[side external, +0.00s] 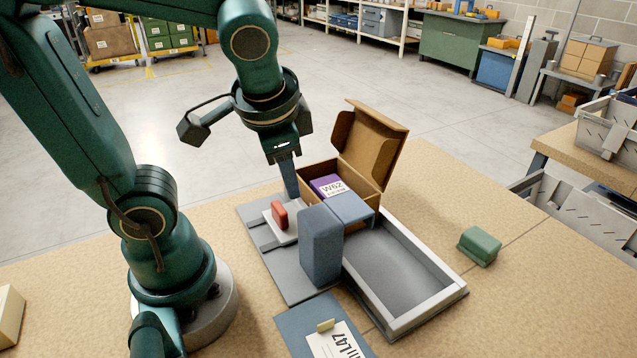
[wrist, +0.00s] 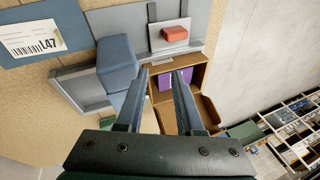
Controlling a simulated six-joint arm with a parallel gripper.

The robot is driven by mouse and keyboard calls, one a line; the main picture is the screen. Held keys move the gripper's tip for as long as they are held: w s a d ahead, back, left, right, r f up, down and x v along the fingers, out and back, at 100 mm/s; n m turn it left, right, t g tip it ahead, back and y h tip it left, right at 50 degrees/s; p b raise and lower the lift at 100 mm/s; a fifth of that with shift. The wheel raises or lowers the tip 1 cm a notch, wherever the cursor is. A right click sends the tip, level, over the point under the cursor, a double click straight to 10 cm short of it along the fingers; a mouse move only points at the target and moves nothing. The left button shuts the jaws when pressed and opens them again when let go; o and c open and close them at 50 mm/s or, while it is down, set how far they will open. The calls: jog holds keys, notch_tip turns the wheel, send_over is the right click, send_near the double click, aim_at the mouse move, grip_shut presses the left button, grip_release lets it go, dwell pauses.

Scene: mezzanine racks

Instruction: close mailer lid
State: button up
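The brown cardboard mailer (side external: 313,176) stands on the bench with its lid (side external: 372,147) open, raised and tilted back. A purple item (side external: 331,187) with a W62 label lies inside. In the wrist view the mailer (wrist: 194,75) and the purple item (wrist: 164,82) show between and beside my fingers; the lid is partly hidden behind the right finger. My gripper (side external: 292,192) points down at the mailer's left side, and the side view shows its fingers overlapping. In the wrist view my gripper (wrist: 161,72) has its fingers apart with nothing held between them. Contact with the mailer cannot be told.
A red block (side external: 279,214) sits on a pale plate at left. A grey tray (side external: 455,291), green block (side external: 480,246) and L47 card (side external: 297,337) lie nearer.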

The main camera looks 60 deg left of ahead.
aim_at(374, 117)
jog(key=w+a+m+t+y, duration=0.1)
jog(key=w+y, duration=0.3)
jog(key=w, duration=0.2)
jog(key=w+a+r+m+t+y, duration=0.1)
jog(key=w+m+y, duration=0.1)
jog(key=w+y, duration=0.2)
jog(key=w+a+r+m+t+y, duration=0.1)
jog(key=w+y, duration=0.3)
jog(key=w, duration=0.4)
jog(key=shift+a+r+m, duration=0.15)
jog(key=shift+m, duration=0.55)
jog(key=shift+x, duration=2.4)
grip_shut()
